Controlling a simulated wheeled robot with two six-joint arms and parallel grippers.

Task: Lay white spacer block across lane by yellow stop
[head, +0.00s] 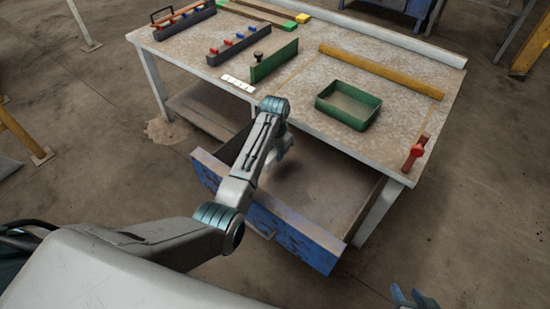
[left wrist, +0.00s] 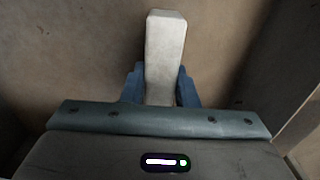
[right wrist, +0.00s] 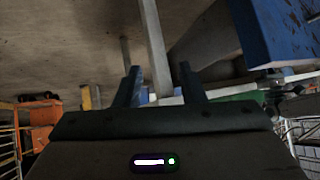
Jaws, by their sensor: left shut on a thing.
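The white spacer block (left wrist: 165,50) is upright between the blue fingers of my left gripper (left wrist: 161,88), which is shut on it. In the head view my left arm reaches down into the open drawer (head: 330,190), and its own links hide most of that gripper and the block. The yellow stop (head: 303,18) is at the far edge of the table, beside a green block (head: 290,25), at the end of the lane between brown rails (head: 255,14). My right gripper (right wrist: 160,85) is open and empty; it shows at the lower right of the head view (head: 414,298).
The worktable (head: 215,60) carries a green tray (head: 348,104), a green plate with a knob (head: 274,62), a yellow bar (head: 380,72), a red clamp (head: 414,155) and pegged racks (head: 238,46). The drawer's blue front (head: 265,220) sticks out below the tabletop.

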